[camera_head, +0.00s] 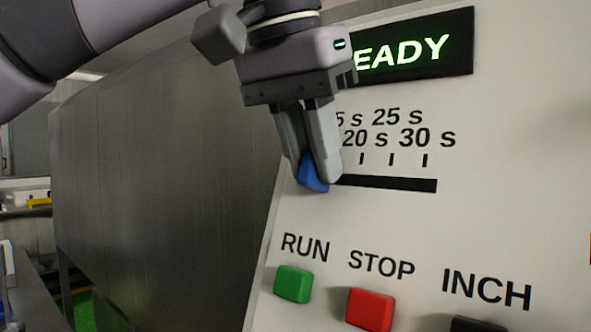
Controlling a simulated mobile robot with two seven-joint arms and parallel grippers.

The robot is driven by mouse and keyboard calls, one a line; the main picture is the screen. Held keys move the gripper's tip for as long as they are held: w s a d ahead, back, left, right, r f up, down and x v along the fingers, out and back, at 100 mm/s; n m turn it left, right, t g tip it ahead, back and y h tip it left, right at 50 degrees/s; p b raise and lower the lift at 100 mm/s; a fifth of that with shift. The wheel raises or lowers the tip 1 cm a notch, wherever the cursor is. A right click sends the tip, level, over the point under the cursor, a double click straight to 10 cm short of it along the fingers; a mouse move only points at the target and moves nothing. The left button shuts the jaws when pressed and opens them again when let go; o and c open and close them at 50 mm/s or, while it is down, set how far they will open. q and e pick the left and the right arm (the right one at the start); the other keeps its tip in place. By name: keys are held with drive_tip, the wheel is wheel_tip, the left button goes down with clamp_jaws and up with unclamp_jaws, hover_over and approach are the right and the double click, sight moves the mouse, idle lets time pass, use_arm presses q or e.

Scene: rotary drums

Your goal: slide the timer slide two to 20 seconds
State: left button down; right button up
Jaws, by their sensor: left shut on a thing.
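The timer slide has a blue knob (313,177) on a black horizontal slot (390,183) in a pale panel. The knob sits toward the visible left part of the slot, left of the visible tick marks. Above the slot, the labels "20 s", "25 s" and "30 s" show, with a partly covered "5 s" label at the left. My left gripper (314,172) comes down from above with its fingers shut on the blue knob. The fingers hide part of the knob, the slot's left end and the scale's left part. My right gripper is not in view.
Below the slot are a green RUN button (293,284), a red STOP button (370,309) and a dark INCH button (476,325), cut off by the frame. A lit display (420,50) reads "EADY", partly covered. The slot right of the knob is clear.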

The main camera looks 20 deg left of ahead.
use_arm(q)
drive_tip(key=shift+s+d, duration=0.3)
drive_tip(key=shift+d, duration=0.55)
drive_tip(key=shift+s+d, duration=0.3)
drive_tip(key=shift+d, duration=0.5)
drive_tip(key=c, duration=1.1)
unclamp_jaws()
drive_tip(key=shift+r, duration=0.15)
approach(355, 200)
drive_tip(key=shift+v, duration=1.1)
